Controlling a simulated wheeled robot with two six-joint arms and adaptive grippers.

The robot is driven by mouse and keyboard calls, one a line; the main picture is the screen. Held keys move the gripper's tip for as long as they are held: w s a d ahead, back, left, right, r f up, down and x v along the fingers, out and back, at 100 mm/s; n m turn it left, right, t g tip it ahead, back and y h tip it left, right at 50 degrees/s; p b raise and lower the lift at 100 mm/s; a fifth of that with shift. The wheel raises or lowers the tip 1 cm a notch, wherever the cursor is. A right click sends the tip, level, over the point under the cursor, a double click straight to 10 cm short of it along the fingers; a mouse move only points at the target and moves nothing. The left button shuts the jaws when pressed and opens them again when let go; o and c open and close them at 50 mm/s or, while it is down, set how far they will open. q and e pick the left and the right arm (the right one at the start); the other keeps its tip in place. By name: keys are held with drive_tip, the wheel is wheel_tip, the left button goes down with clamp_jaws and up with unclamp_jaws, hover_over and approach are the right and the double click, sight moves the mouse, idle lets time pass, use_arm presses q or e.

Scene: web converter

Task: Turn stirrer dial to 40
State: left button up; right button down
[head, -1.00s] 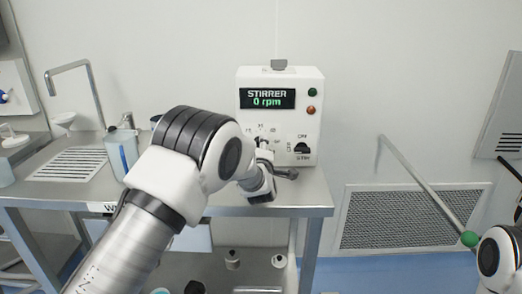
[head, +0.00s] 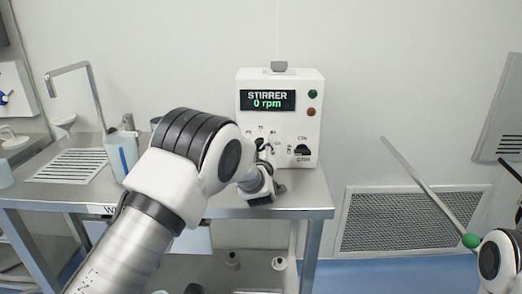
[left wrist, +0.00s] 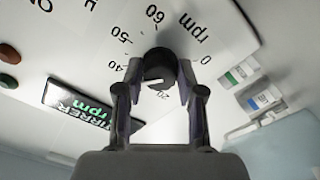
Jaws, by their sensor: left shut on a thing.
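The stirrer (head: 308,84) is a white box on the metal table, and its display (head: 267,100) reads "0 rpm". Its dial is a black round knob (left wrist: 160,63) with a white mark, set in a printed scale from 0 to 60 rpm. The white mark lies close to the printed 20. My left gripper (left wrist: 157,82) is shut on the knob, one finger on each side. In the head view my left gripper (head: 263,158) covers most of the dial. My right gripper is not in view.
A black rotary switch (head: 302,150) sits right of the dial. Green (head: 313,93) and red (head: 311,112) buttons are above it. A sink tap (head: 93,85) and a light blue jug (head: 122,150) stand at left. The metal table (head: 305,200) ends right of the stirrer.

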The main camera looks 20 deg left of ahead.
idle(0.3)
use_arm(q)
drive_tip(key=o, duration=1.1)
drive_tip(key=shift+o, duration=0.2)
drive_tip(key=shift+s, duration=0.1)
drive_tip(key=v, duration=0.7)
drive_tip(key=shift+s+d, duration=0.15)
drive_tip(key=shift+s, duration=0.05)
drive_tip(key=shift+w, duration=0.1)
